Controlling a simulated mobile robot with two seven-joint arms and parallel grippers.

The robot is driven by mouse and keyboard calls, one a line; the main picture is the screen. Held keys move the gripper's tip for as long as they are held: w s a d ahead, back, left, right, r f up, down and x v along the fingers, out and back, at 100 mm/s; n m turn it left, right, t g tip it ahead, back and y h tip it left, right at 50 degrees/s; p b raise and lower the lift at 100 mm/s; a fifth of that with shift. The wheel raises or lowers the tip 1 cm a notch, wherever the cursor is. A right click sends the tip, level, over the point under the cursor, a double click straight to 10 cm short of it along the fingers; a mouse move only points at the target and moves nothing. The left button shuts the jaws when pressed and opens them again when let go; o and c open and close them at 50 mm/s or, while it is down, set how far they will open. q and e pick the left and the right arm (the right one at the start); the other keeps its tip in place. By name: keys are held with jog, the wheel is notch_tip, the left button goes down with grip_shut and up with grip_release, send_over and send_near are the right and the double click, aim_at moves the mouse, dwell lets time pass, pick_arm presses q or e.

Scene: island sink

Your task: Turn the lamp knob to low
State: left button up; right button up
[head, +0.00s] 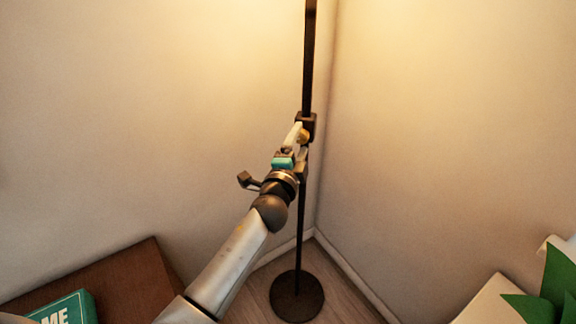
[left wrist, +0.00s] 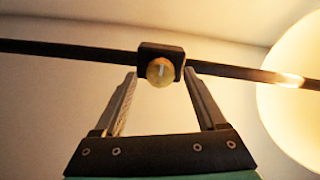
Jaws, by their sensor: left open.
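The lamp's black pole (head: 309,60) stands upright in the corner on a round dark base (head: 297,296). A small black box on the pole carries the round brass-coloured lamp knob (left wrist: 160,72). My left gripper (head: 301,138) is open at the knob's height. In the left wrist view its two fingers stand on either side of the knob, with gaps visible, and the knob lies near the fingertip line. The knob faces the wrist camera; its setting is not readable. The glowing lampshade (left wrist: 297,90) shows at the right of that view. My right gripper is out of view.
Pale walls meet in a corner close behind the pole. A brown wooden surface (head: 120,280) with a teal box (head: 67,309) is at lower left. A white surface (head: 492,303) and green leaves (head: 552,285) are at lower right.

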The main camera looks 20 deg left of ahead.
pick_arm(q)
jog(key=s, duration=1.4)
jog(key=shift+d, duration=0.25)
jog(key=s+f+n+g+b, duration=0.1)
jog(key=s+f+n+g, duration=0.3)
jog(key=f, duration=1.3)
jog(key=s+f+n+g+b, duration=0.1)
jog(key=s+f+g, duration=0.5)
jog(key=f, duration=1)
jog(key=s+a+f+n+g, duration=0.1)
jog(key=s+f+n+g, duration=0.1)
jog(key=s+f, duration=1)
jog(key=shift+s+a+n+g+h, duration=0.15)
jog(key=shift+s+n+g+h, duration=0.25)
jog(key=shift+s+n, duration=0.45)
jog(key=s+f+n+g, duration=0.1)
jog(key=s+f, duration=0.1)
jog(key=s, duration=0.3)
jog(key=s+a+f+n+g, duration=0.1)
jog(key=s+f, duration=0.1)
jog(key=s, duration=0.3)
jog(key=s+a+f+n+g+b, duration=0.1)
jog(key=s+f+n+g, duration=0.1)
jog(key=s, duration=0.4)
jog(key=shift+f, duration=0.35)
